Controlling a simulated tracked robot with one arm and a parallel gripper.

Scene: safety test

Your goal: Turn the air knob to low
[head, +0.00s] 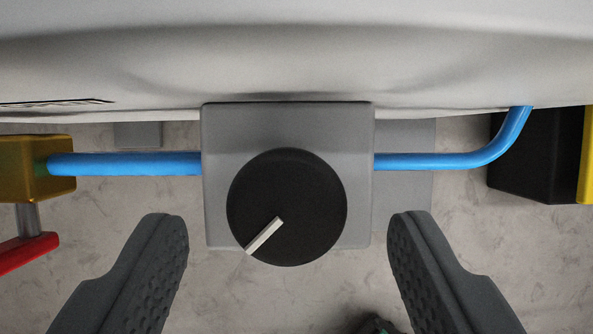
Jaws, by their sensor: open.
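The air knob (300,190) is a round black dial on a square grey box (225,130) in the middle of the head view. A white pointer mark (264,236) on it points down and to the left. No scale or "low" label is visible around the knob. My gripper (288,228) is open, with one dark textured finger on each side of the knob's lower part. Both fingers appear apart from the knob, with clear gaps.
Blue pipes (125,164) run from both sides of the box. A brass-coloured block (38,168) with a red lever (22,251) is at left. A black and yellow object (540,155) is at right. A large pale curved body (300,60) fills the top. Grey floor shows below.

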